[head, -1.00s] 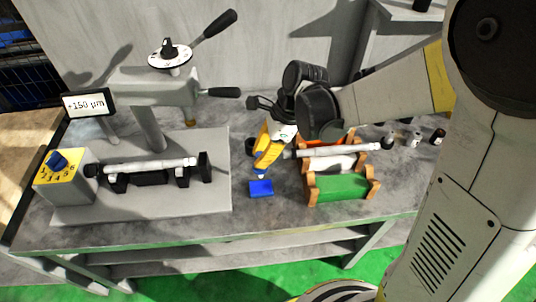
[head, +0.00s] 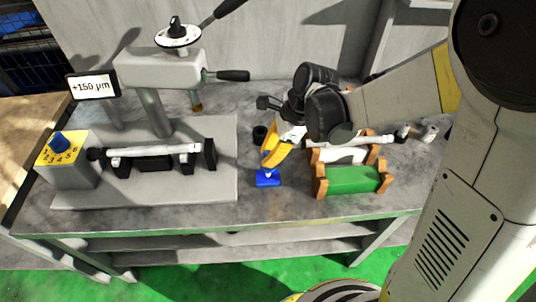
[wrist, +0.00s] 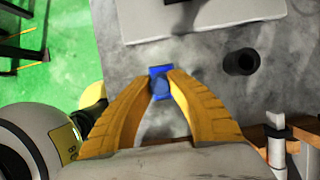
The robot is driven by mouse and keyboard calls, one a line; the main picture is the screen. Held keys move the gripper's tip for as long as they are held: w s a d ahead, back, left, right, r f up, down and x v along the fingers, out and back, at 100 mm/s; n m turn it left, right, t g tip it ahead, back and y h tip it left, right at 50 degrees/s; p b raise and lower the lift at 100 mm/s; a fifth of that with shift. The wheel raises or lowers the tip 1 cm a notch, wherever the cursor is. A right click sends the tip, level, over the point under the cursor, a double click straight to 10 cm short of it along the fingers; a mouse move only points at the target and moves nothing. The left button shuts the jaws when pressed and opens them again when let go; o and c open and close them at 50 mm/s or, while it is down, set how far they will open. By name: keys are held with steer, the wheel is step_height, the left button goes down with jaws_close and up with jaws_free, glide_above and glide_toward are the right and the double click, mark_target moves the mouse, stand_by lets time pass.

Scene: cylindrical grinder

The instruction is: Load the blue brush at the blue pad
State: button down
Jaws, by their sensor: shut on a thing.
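The blue pad (head: 268,181) is a small flat block on the grey bench, right of the grinder's base plate. In the wrist view the blue pad (wrist: 160,70) shows just past my fingertips. My gripper (head: 269,163) has yellow fingers pointing down over the pad. They are shut on the blue brush (head: 271,171), whose lower end is at the pad's top. In the wrist view the blue brush (wrist: 160,87) is a round grey-blue shape between the fingertips (wrist: 161,84). Most of the brush is hidden by the fingers. I cannot tell whether its tip touches the pad.
The grinder (head: 160,70) stands left with a shaft (head: 150,150), a numbered dial box (head: 65,158) and a +150 µm display (head: 92,86). A black cup (wrist: 241,62) stands near my gripper. Right of the pad are a green rack (head: 352,181) and a white rack (head: 340,154).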

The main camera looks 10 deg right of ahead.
steer(key=shift+f+b, duration=0.55)
steer(key=shift+f, duration=0.05)
stand_by(1.5)
step_height(320, 180, up, 7)
steer(key=p, duration=0.5)
steer(key=shift+r+p, duration=0.1)
steer(key=shift+p, duration=0.2)
stand_by(0.6)
